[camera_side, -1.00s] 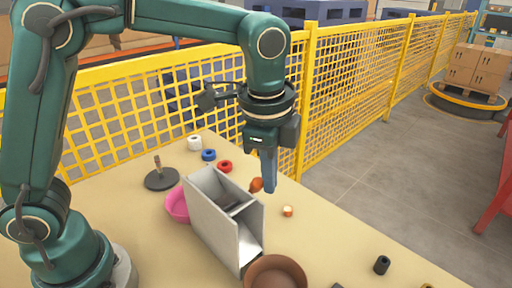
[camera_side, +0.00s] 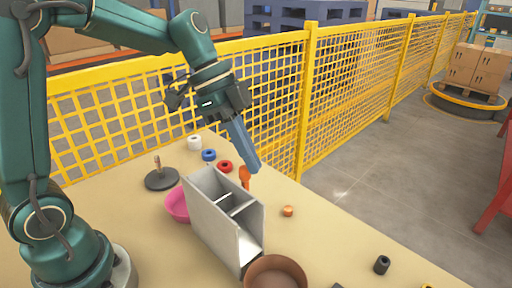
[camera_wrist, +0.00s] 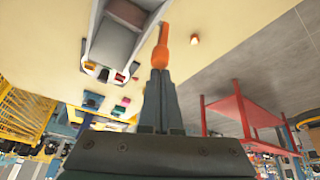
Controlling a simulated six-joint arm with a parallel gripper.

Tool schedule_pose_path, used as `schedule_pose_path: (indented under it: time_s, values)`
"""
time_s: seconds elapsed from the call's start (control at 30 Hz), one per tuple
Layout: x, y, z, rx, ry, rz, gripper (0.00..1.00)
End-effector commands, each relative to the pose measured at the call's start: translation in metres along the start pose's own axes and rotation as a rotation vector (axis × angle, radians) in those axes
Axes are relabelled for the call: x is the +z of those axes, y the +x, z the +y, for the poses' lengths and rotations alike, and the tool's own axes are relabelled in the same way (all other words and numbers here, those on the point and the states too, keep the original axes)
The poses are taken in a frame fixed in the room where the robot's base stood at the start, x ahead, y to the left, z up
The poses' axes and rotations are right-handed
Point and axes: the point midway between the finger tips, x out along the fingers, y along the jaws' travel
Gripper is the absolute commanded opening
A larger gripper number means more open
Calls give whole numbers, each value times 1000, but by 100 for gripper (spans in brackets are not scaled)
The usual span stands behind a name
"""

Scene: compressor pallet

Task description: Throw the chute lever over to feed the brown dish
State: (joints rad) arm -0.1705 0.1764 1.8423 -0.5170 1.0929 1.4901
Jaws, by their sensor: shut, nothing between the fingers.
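The chute (camera_side: 215,222) is an open-topped pale grey box with inner dividers, standing on the table; it also shows at upper left in the wrist view (camera_wrist: 112,45). Its orange lever (camera_side: 245,176) stands roughly upright on the far right side of the chute. In the wrist view the lever (camera_wrist: 161,48) lies just beyond my fingertips. My gripper (camera_side: 255,168) is shut and empty, tilted, with its tips beside the lever's top; I cannot tell whether they touch. The brown dish (camera_side: 275,268) sits at the chute's near end, partly cut off by the frame. A pink dish (camera_side: 176,206) is partly hidden behind the chute.
White (camera_side: 194,143), blue (camera_side: 209,155) and red (camera_side: 225,166) rings lie behind the chute. A dark round base with a post (camera_side: 161,180) stands at left. A small orange piece (camera_side: 288,211) and a black cylinder (camera_side: 382,265) lie right. Yellow fencing (camera_side: 340,90) runs behind the table.

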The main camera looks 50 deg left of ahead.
Motion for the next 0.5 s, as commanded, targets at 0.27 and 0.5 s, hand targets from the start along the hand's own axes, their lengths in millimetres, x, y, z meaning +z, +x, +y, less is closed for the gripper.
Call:
schedule_pose_path:
  time_s: [0.27,0.5]
  values:
    - [20,-8,-11,100,-43,203,0]
    - [30,-11,-16,137,-45,280,0]
